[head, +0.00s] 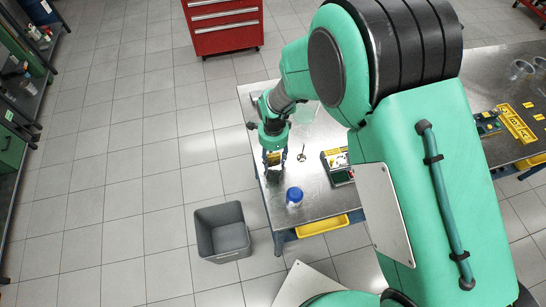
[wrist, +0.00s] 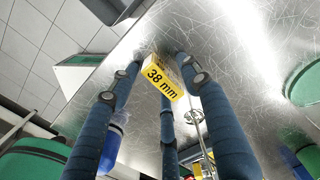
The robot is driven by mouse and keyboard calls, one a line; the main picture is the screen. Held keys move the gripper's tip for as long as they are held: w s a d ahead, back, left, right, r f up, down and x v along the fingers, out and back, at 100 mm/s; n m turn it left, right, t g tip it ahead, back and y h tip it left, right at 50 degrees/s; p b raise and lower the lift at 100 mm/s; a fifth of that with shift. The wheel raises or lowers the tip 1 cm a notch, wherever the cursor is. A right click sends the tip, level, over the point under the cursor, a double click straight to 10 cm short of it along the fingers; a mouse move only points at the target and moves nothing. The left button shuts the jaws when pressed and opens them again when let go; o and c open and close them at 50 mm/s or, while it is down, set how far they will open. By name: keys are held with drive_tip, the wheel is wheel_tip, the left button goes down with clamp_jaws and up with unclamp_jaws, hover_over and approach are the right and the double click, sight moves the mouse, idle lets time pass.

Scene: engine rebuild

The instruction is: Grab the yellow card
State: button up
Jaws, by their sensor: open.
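The yellow card (wrist: 163,78), marked "38 mm", shows in the wrist view between the blue fingers of my gripper (wrist: 158,58), close to the fingertips. The fingers stand on either side of it, and I cannot tell whether any of them touches it. In the head view, a small yellow patch, likely this card (head: 274,157), shows at my gripper (head: 274,170) by the left edge of the metal table (head: 318,206). My gripper is open.
A jar with a blue lid (head: 294,196) stands near the table's front left corner. A black and yellow box (head: 338,166) lies to the right of my gripper. A grey bin (head: 222,232) stands on the floor. A red drawer cabinet (head: 224,26) is at the back.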

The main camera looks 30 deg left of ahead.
sight(273, 156)
idle(0.5)
drive_tip(key=c, duration=1.1)
drive_tip(key=shift+c, duration=0.2)
drive_tip(key=shift+r, duration=0.1)
drive_tip(key=shift+c, duration=0.2)
drive_tip(key=shift+r, duration=4.95)
